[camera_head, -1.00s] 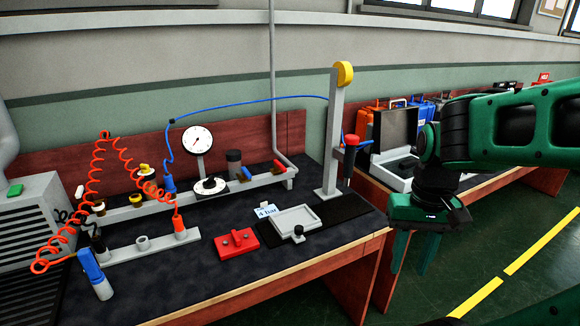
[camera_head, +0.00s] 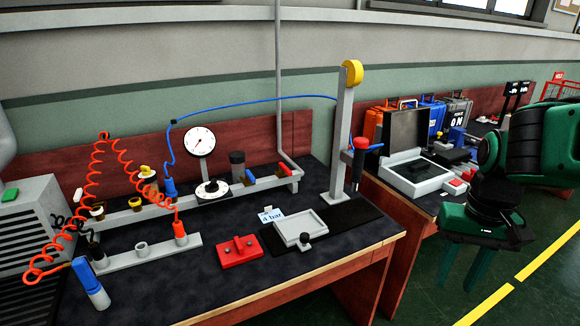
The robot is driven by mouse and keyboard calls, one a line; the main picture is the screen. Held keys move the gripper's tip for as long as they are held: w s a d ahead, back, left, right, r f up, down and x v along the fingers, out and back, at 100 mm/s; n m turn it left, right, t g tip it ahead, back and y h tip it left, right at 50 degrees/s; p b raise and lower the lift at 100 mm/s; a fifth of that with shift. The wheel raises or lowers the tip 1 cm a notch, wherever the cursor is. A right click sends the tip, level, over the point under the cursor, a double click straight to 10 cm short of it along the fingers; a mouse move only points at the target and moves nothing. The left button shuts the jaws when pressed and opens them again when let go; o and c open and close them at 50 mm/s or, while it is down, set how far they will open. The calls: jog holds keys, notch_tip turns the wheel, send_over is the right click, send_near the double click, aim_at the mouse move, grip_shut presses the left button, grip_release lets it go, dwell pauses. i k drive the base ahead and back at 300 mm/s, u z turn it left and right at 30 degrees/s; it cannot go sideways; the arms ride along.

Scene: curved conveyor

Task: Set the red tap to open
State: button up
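The red tap (camera_head: 282,170) is a small red lever near the right end of the grey rail (camera_head: 229,195) at the back of the dark bench. It slants across the rail, beside a similar blue lever (camera_head: 250,177). Whether it stands open or closed I cannot tell. My gripper (camera_head: 463,284) is at the lower right, beyond the bench's right edge and far from the tap. Its two green fingers point down, are spread apart and hold nothing.
A grey post (camera_head: 341,135) with a hanging red-topped tool (camera_head: 360,155) stands between my gripper and the tap. A round gauge (camera_head: 199,141), coiled orange hose (camera_head: 97,190) and red block (camera_head: 239,250) are on the bench. An open case (camera_head: 408,150) stands behind to the right.

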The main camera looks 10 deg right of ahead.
aim_at(283, 169)
jog(key=i, duration=0.95)
jog(key=u, duration=0.05)
